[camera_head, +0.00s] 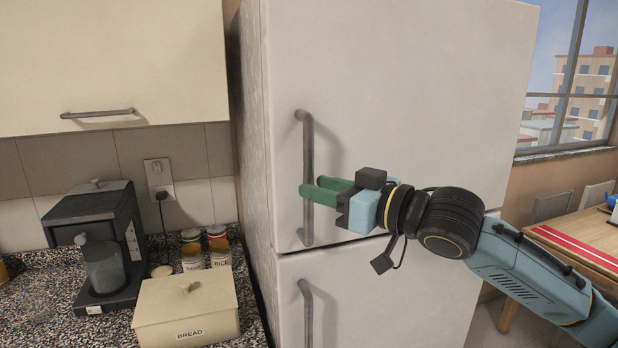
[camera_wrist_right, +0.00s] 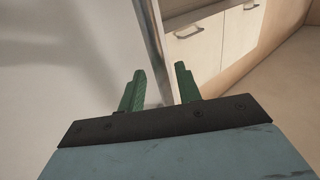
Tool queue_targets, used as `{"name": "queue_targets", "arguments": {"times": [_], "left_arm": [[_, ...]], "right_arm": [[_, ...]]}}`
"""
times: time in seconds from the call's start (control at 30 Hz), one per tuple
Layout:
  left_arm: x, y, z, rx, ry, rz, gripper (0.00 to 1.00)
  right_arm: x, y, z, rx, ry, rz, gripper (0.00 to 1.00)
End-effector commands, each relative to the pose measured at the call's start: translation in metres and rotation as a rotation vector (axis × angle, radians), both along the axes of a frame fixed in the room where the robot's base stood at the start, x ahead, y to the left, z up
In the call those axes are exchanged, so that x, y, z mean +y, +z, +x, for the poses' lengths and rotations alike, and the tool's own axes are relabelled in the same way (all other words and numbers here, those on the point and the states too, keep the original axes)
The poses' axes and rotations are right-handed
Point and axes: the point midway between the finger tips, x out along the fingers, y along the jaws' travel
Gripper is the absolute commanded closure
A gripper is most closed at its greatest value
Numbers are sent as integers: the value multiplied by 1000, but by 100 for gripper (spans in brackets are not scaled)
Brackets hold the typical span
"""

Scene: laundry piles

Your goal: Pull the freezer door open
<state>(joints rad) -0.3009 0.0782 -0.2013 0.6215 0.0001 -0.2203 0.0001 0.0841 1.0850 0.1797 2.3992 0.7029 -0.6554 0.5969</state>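The white fridge-freezer has an upper door (camera_head: 400,90) and a lower door (camera_head: 390,300), both closed. The upper door has a grey vertical bar handle (camera_head: 308,145) near its left edge. My right gripper (camera_head: 311,187) is at the lower part of this handle, its green fingers reaching left across it. In the right wrist view, the fingers of my right gripper (camera_wrist_right: 160,85) are apart, and the handle (camera_wrist_right: 152,40) runs down into the gap between them, nearer the left finger. No grip on the bar shows. My left gripper is not in view.
The lower door has its own handle (camera_head: 306,310). Left of the fridge, a counter holds a coffee machine (camera_head: 95,245), a bread box (camera_head: 187,310) and several cans. A wooden table (camera_head: 580,235) with chairs stands at the right by the window.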

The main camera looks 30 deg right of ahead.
Motion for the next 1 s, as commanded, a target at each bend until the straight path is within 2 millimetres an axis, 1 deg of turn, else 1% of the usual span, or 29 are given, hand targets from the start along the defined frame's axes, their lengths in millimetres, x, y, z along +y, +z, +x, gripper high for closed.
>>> {"name": "queue_targets", "arguments": {"times": [0.1, 0.3, 0.43, 0.7, 0.77, 0.97, 1.0], "left_arm": [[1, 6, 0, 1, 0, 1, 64], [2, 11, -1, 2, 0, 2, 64], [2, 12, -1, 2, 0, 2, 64], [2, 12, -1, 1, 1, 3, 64], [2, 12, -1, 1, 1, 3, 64], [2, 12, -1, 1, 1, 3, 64], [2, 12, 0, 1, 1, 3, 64]], "right_arm": [[3, 3, 11, -2, -1, 3, 66], [8, 2, 24, -1, -2, 1, 66], [10, 0, 28, 1, -1, 0, 66], [11, 0, 28, 1, 0, -1, 66], [10, 0, 28, 1, 0, -1, 73], [10, 0, 28, 1, 0, -1, 99], [10, 0, 28, 1, 0, -1, 100]]}}
